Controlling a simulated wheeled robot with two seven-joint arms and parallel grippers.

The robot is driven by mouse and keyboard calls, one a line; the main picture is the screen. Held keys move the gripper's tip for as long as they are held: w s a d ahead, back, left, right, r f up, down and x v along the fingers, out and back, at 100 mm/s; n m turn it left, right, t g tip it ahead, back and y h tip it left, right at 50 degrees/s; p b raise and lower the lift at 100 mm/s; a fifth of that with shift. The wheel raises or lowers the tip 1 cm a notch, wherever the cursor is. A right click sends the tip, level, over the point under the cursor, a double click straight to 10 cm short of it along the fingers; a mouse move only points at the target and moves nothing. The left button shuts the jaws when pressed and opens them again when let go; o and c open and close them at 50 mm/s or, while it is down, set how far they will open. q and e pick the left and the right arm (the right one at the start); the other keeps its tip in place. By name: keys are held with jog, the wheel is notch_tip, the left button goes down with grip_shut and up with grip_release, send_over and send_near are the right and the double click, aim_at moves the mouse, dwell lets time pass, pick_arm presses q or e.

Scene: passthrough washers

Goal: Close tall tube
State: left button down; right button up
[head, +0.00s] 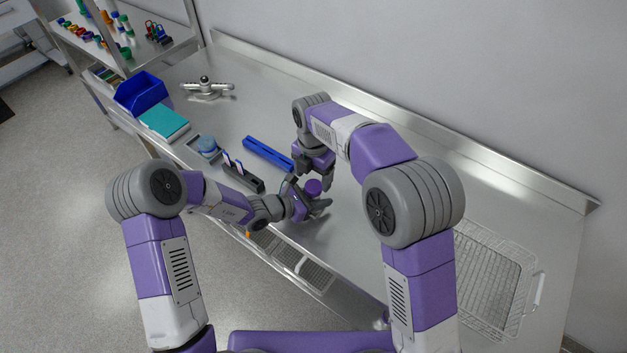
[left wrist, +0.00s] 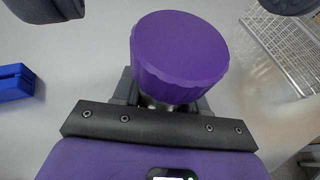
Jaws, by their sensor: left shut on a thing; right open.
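A purple ribbed cap (head: 313,187) sits on top of the tall tube, upright as far as I can see. In the left wrist view the cap (left wrist: 180,55) is large, with a short shiny part of the tube (left wrist: 160,103) below it. The rest of the tube is hidden. My left gripper (head: 314,207) is shut on the tube below the cap. My right gripper (head: 312,180) is open and points down close above the cap. Its dark fingers show on either side of the cap in the left wrist view, apart from it.
On the steel bench a blue rack (head: 267,154), a dark holder (head: 243,178), a blue bin (head: 141,92) and a teal box (head: 163,122) stand to the left. A wire basket (head: 492,280) lies at the right. The bench between is clear.

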jog(key=shift+r, duration=0.45)
jog(key=o, duration=0.5)
jog(key=shift+c, duration=0.2)
notch_tip(320, 180, up, 12)
pick_arm(q)
jog(key=c, duration=0.5)
grip_release()
